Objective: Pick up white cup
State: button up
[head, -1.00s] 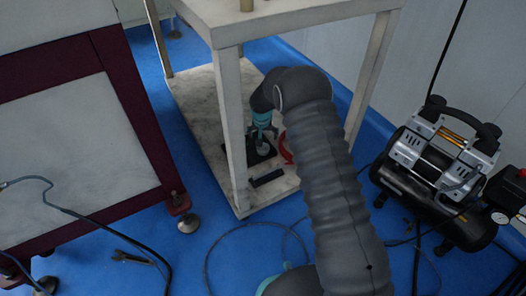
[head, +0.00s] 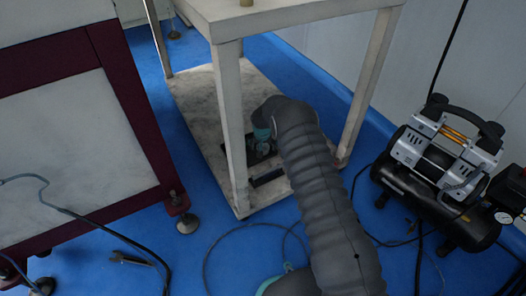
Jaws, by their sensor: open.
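My gripper (head: 262,148) is low over the bottom shelf (head: 205,108) of the white table, reaching in beside the near table leg. Its teal wrist part shows at the end of my dark grey arm. The jaws are open, though they are small and partly covered by the arm. I cannot clearly make out a white cup; a small pale patch shows at the fingertips, and I cannot tell whether it is the cup or part of the gripper.
A dark flat bar (head: 268,178) lies on the shelf near its front edge. The near table leg (head: 231,130) stands close left of my gripper. An air compressor (head: 445,165) stands at right. Cables and a wrench (head: 131,258) lie on the blue floor.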

jog(key=shift+w+f, duration=0.15)
jog(key=shift+f, duration=0.25)
jog(key=c, duration=1)
jog(key=shift+r, duration=0.1)
